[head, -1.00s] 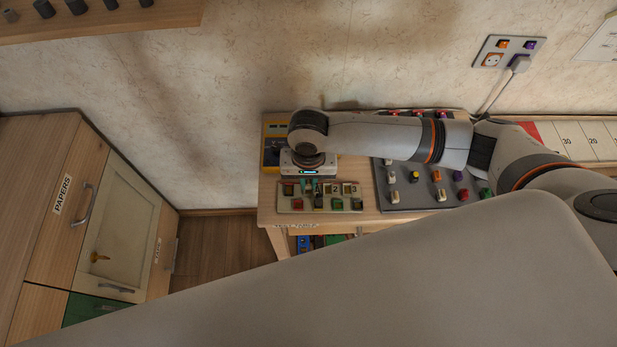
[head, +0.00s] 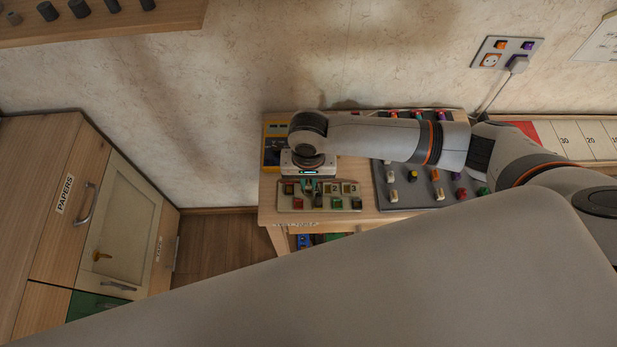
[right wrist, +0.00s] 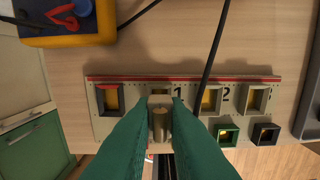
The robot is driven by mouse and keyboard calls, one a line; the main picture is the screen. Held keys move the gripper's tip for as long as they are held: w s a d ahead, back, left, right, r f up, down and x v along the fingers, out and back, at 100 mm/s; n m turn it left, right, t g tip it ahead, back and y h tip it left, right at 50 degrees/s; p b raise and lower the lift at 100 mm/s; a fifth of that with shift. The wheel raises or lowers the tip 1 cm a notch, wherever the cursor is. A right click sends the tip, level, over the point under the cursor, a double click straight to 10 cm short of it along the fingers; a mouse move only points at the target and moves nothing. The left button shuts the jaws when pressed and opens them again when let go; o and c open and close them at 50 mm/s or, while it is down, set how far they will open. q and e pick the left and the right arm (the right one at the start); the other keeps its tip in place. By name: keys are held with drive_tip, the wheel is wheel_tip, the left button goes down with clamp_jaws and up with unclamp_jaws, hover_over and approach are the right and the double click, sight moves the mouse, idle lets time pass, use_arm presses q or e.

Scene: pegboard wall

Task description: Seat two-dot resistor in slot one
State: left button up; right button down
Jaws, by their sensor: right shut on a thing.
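My right gripper (right wrist: 160,125) has green fingers shut on a small pale part with a brownish cylindrical body, the resistor (right wrist: 160,118). Its dots cannot be made out. It is over the slot board (right wrist: 135,82), in line with the position just left of the printed 1. That slot is mostly hidden by the resistor and fingers, so I cannot tell whether the resistor touches it. In the head view the gripper (head: 311,187) points down at the board (head: 300,208), with the tips partly hidden. My left gripper is not in view.
Other slots (right wrist: 208,99) lie on both sides. A black cable (right wrist: 212,55) crosses the wrist view. A yellow-and-blue device (right wrist: 70,22) stands behind left. A grey tray of parts (head: 405,198) is right.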

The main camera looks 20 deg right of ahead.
drive_tip(key=shift+f, duration=0.55)
drive_tip(key=c, duration=1.3)
unclamp_jaws()
drive_tip(key=shift+c, duration=0.2)
drive_tip(key=shift+r+p, duration=2.55)
drive_tip(key=shift+p, duration=0.6)
drive_tip(key=shift+f, duration=0.1)
